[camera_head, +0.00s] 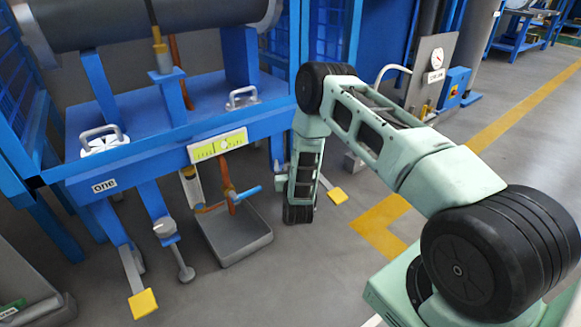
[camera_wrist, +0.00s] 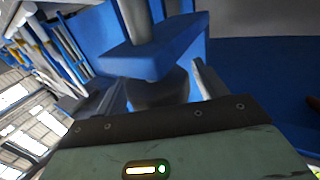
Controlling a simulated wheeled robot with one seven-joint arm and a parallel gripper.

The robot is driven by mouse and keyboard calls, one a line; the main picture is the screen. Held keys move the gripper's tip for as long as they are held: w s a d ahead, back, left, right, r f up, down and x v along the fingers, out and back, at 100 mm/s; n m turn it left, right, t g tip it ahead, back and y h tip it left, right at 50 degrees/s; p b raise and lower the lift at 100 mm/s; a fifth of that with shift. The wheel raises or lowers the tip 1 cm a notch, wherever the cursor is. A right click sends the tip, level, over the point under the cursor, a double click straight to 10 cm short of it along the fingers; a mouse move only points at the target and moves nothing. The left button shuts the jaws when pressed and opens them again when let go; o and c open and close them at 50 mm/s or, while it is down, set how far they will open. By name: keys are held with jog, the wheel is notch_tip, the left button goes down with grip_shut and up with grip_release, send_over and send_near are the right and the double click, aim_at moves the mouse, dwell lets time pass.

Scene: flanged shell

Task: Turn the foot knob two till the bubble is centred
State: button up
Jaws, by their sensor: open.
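The level (camera_head: 218,145) is a yellow-green strip with dark marks on the front of the blue bench. Its pale bubble (camera_head: 225,143) looks a little right of the middle. In the wrist view my gripper (camera_wrist: 160,82) is open, one finger on each side of a dark round knob (camera_wrist: 162,92). This knob, seemingly foot knob two, sits under a blue bracket (camera_wrist: 150,50); I cannot tell whether the fingers touch it. In the head view my arm covers that foot of the bench. The other foot knob (camera_head: 165,228), pale grey, stands under the "one" label (camera_head: 104,186).
A grey tray (camera_head: 232,240) lies on the floor beneath the bench, with an orange and blue handled valve (camera_head: 235,195) above it. Yellow pedals stick out at the left (camera_head: 143,303) and right (camera_head: 337,196). The floor ahead of the bench is clear.

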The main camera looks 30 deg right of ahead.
jog(key=p+v, duration=0.8)
jog(key=v, duration=0.9)
jog(key=shift+s, duration=0.2)
jog(key=shift+a, duration=0.1)
